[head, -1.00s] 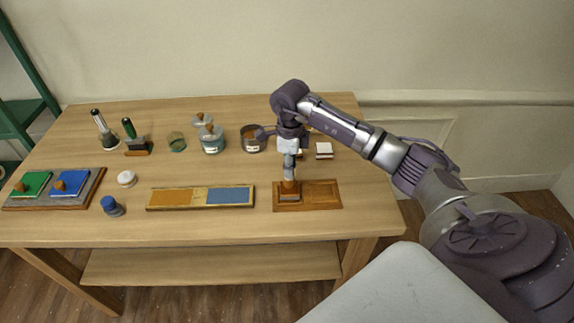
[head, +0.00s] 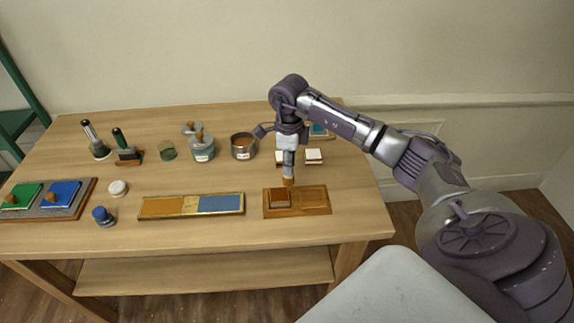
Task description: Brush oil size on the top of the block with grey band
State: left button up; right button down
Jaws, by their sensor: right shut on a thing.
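A wooden two-part tray (head: 315,212) lies at the right front of the table. A small block (head: 280,198) with a reddish-brown top and a paler lower edge sits in its left compartment; I cannot make out a grey band. My right gripper (head: 288,172) is shut on a small tool with a brownish tip (head: 288,182), probably a brush. It points down just above the block's back right side, apparently apart from it. An open metal pot (head: 243,147) with orange-brown contents stands behind and left. My left gripper is not in view.
A long tray (head: 190,214) with orange and blue panels lies left of the wooden tray. Green and blue pads (head: 60,193) lie far left.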

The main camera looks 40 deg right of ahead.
jog(key=shift+r+p, duration=1.15)
jog(key=shift+r, duration=1)
